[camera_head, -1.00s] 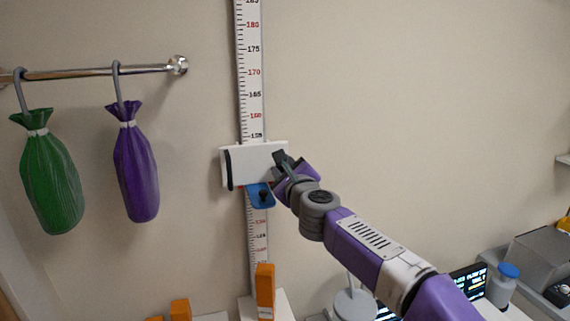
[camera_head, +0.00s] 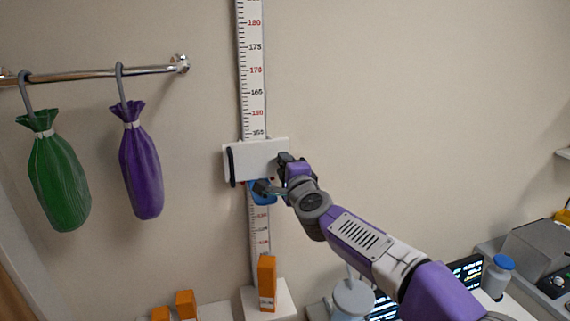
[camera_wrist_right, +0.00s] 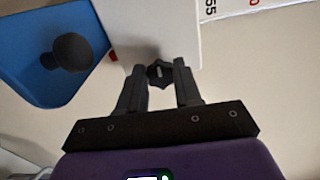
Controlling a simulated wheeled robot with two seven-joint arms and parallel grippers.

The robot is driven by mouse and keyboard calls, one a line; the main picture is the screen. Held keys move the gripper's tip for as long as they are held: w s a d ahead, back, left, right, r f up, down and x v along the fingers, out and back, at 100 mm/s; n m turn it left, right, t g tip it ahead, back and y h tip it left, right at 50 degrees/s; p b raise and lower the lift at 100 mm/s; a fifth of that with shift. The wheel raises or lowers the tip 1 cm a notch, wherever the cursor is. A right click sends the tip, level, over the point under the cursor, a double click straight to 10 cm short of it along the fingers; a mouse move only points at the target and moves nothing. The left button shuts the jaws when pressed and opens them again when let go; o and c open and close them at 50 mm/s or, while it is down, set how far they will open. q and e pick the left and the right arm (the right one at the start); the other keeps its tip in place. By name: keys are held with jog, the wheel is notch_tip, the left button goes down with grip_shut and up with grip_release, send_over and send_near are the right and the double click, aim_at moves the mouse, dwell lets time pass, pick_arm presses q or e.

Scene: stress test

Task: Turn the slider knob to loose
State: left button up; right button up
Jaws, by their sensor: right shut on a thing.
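The white slider block (camera_head: 257,160) sits on the vertical height scale (camera_head: 253,95) on the wall. It also shows in the right wrist view (camera_wrist_right: 150,25). A small dark slider knob (camera_wrist_right: 158,73) with a light mark on its face sits at the block's edge. My right gripper (camera_head: 274,173) is at the block's right end; in the wrist view its fingers (camera_wrist_right: 159,85) are shut on the knob from both sides. In the head view the fingers hide the knob. A blue plate (camera_wrist_right: 35,55) with a round black ball (camera_wrist_right: 72,52) is below the block. My left gripper is not in view.
Green (camera_head: 58,180) and purple (camera_head: 140,165) bags hang from a metal rail (camera_head: 100,73) at left. An orange box (camera_head: 267,283) stands on a white base below the scale. Screens and a blue-capped jar (camera_head: 498,277) are at lower right.

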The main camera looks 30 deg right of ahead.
jog(key=shift+n, duration=0.4)
jog(key=o, duration=1)
jog(key=shift+o, duration=0.2)
jog(key=v, duration=0.7)
jog(key=shift+s, duration=0.35)
jog(key=shift+a, duration=0.1)
